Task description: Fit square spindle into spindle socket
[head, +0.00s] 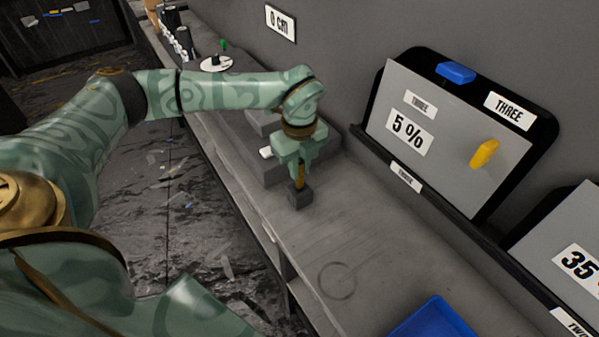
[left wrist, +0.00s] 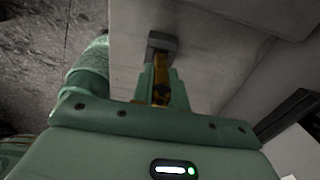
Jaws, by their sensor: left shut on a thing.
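My left gripper (head: 298,162) points down over the grey bench and is shut on an orange-yellow square spindle (head: 299,177). The spindle stands roughly upright between the fingers, its lower end meeting the top of a small dark grey block (head: 300,196), which looks like the spindle socket. In the left wrist view the spindle (left wrist: 161,80) runs between the fingers toward the dark block (left wrist: 162,42). The fingers hide part of the spindle. I cannot tell whether its tip is inside the block or only touching it. My right gripper is not in view.
Grey stepped blocks (head: 270,170) and a white piece stand just behind the gripper. A framed panel marked 5 % (head: 440,140) with blue and yellow pieces leans to the right. A blue tray (head: 435,318) lies in front. Bench between tray and block is clear.

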